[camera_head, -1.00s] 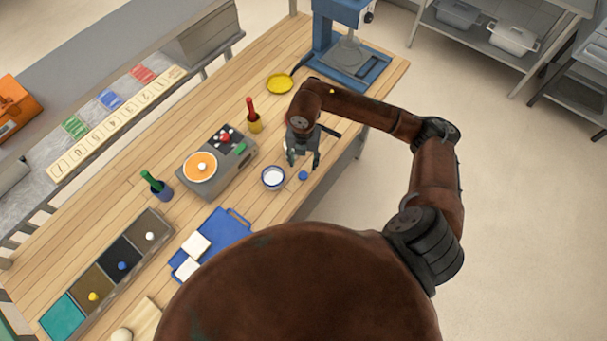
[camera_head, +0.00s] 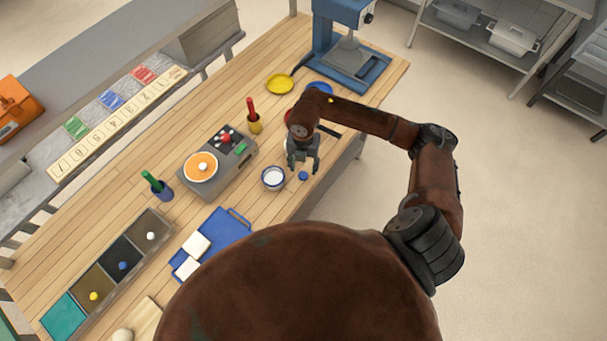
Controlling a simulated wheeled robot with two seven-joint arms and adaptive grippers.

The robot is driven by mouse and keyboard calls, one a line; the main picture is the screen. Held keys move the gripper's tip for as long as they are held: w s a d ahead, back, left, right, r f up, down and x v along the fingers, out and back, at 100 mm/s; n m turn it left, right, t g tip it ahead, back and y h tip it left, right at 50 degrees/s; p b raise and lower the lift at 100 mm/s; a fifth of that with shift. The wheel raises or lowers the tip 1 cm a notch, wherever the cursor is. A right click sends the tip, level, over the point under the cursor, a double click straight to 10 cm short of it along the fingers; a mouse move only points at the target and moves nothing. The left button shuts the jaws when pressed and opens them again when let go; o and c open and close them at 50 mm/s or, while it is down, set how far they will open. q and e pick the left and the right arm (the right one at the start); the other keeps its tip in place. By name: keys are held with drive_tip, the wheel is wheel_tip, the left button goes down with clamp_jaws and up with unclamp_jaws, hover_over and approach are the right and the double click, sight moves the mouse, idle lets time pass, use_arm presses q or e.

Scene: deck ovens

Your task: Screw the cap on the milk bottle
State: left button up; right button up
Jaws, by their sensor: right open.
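A small round blue cap (camera_head: 303,176) lies on the wooden table near its right edge. My right gripper (camera_head: 303,165) is open and points down just behind the cap in the picture, its fingers spread and nothing seen between them. I cannot tell its height above the table. A round white container with a dark rim and white contents (camera_head: 273,178) stands just left of the cap. I cannot tell whether it is the milk bottle. A pale thing (camera_head: 288,146) is mostly hidden behind my right gripper. My left gripper is not in view.
A grey device with an orange disc (camera_head: 201,168) stands to the left. A blue tray (camera_head: 233,222) with white blocks lies nearer. A red-topped bottle (camera_head: 252,112), yellow plate (camera_head: 280,84) and blue press (camera_head: 350,62) are farther back. Bare tabletop lies between these things.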

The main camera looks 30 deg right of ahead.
sight(303, 175)
drive_tip(key=shift+f+p, duration=0.35)
drive_tip(key=shift+f, duration=1.9)
drive_tip(key=shift+c, duration=0.5)
drive_tip(key=c, duration=0.7)
